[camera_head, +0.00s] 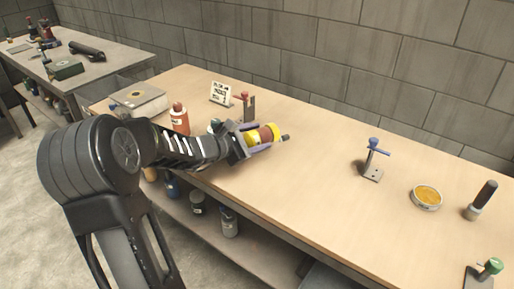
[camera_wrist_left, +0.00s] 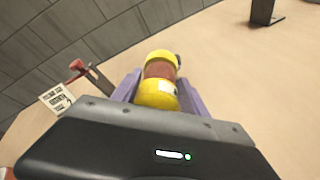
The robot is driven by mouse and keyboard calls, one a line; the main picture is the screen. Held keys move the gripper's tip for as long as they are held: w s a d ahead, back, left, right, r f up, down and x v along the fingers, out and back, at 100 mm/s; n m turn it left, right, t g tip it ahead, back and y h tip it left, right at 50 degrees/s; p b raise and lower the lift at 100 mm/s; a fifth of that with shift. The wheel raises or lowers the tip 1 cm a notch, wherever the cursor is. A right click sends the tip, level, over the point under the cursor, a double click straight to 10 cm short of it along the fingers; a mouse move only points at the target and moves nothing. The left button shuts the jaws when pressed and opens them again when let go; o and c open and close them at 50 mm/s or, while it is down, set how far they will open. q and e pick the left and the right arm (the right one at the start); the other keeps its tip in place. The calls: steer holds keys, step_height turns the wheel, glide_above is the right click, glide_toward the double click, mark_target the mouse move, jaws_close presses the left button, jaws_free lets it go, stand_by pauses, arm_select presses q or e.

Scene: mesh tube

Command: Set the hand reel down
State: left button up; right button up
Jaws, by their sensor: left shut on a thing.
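The hand reel (camera_head: 262,136) has yellow ends and a red-brown middle, with a small dark tip at its right end. My left gripper (camera_head: 258,138) is shut on it, over the left part of the workbench. In the left wrist view the reel (camera_wrist_left: 159,82) sits between the two purple fingers of my left gripper (camera_wrist_left: 158,92). I cannot tell whether the reel touches the bench top. My right gripper is in neither view.
The workbench (camera_head: 310,150) has free room right of the reel. A blue-topped stand (camera_head: 373,160), a round tin (camera_head: 426,197) and a dark-handled tool (camera_head: 482,200) stand farther right. A red-topped stand (camera_head: 248,105), a sign (camera_head: 220,93) and an orange bottle (camera_head: 179,118) are near the gripper.

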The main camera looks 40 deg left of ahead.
arm_select(q)
steer(key=shift+f, duration=0.1)
steer(key=shift+f+b, duration=0.3)
steer(key=shift+f, duration=1.45)
steer(key=shift+f+b, duration=0.35)
steer(key=shift+b, duration=0.1)
steer(key=o, duration=1.2)
